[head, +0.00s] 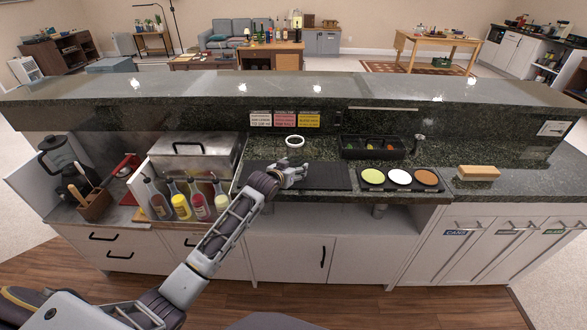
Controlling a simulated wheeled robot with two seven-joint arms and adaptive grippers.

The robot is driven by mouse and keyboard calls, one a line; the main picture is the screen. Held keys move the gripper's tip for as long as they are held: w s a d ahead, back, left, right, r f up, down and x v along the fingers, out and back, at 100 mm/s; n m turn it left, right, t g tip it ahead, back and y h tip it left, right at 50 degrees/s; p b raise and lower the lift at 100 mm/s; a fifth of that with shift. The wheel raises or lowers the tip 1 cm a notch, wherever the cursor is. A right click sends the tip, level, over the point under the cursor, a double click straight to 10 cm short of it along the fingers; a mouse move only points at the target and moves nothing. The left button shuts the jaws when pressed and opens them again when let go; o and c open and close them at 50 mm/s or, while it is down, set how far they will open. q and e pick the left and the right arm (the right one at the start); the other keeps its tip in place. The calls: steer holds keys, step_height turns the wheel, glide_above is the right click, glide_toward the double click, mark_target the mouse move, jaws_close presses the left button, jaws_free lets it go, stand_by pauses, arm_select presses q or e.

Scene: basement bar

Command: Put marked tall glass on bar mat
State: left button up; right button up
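The black bar mat (328,177) lies flat on the lower counter in the middle of the head view. My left arm reaches up from the lower left, and its gripper (297,174) is over the mat. The fingers are small here and partly hidden by the wrist, so I cannot tell whether they are open or shut, or hold anything. I cannot make out a marked tall glass; if it is at the gripper, it is too small or hidden. My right gripper is out of view.
A white-rimmed round container (295,141) stands just behind the mat. A rimming tray (400,181) and a dark condiment caddy (373,148) are right. The raised bar ledge (330,90) runs behind.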

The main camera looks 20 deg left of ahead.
arm_select(q)
steer(key=shift+r, duration=0.15)
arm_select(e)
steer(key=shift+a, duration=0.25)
arm_select(q)
steer(key=shift+s, duration=0.2)
steer(key=shift+v, duration=2.5)
steer(key=v, duration=0.3)
steer(key=shift+s, duration=0.15)
steer(key=shift+v, duration=1.15)
steer(key=shift+s+a+r, duration=0.1)
steer(key=shift+s+r, duration=0.15)
steer(key=shift+s, duration=0.2)
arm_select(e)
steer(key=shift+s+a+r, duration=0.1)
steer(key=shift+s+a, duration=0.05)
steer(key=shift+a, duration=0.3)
